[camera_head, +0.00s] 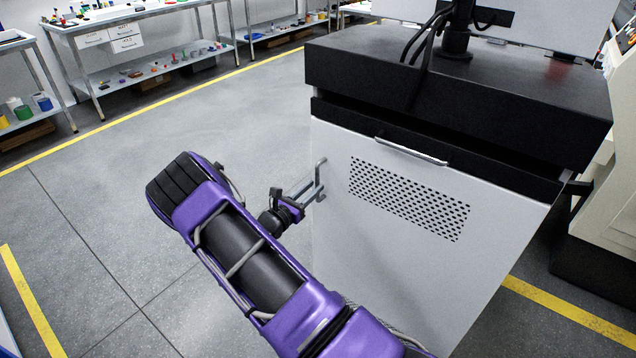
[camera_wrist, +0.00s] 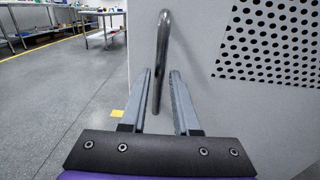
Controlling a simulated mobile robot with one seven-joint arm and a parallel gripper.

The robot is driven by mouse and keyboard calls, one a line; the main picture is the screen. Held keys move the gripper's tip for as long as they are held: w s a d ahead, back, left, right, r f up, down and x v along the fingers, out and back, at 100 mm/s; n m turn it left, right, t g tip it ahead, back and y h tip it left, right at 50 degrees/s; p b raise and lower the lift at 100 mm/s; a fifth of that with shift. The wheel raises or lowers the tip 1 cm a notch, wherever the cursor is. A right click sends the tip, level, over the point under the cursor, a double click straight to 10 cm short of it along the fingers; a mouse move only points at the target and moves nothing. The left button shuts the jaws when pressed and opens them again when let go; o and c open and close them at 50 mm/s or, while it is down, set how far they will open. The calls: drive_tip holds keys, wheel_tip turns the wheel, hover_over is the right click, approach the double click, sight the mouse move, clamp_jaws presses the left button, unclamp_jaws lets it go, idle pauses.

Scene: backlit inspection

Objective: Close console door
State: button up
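The console door (camera_head: 400,265) is a light grey panel with a perforated vent (camera_head: 408,198) under the console's black top. I cannot tell whether it stands slightly ajar. Its metal bar handle (camera_head: 321,172) is upright near the door's left edge; it also shows in the wrist view (camera_wrist: 162,50) as a curved grey bar. My gripper (camera_head: 312,190) is at the handle, coming from the left. In the wrist view its two fingers (camera_wrist: 160,78) are apart, with the handle's lower part between them. A gap shows on the finger sides, so it is not closed on the bar.
The console's black top (camera_head: 500,85) overhangs the door, with a drawer-like black strip and pull (camera_head: 410,151) beneath. Workbenches (camera_head: 140,15) line the back wall. The floor (camera_head: 90,200) on the left is clear. A beige machine (camera_head: 610,180) stands close on the right.

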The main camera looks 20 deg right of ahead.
drive_tip(key=v, duration=1.4)
drive_tip(key=shift+p, duration=0.35)
drive_tip(key=shift+w+f, duration=0.15)
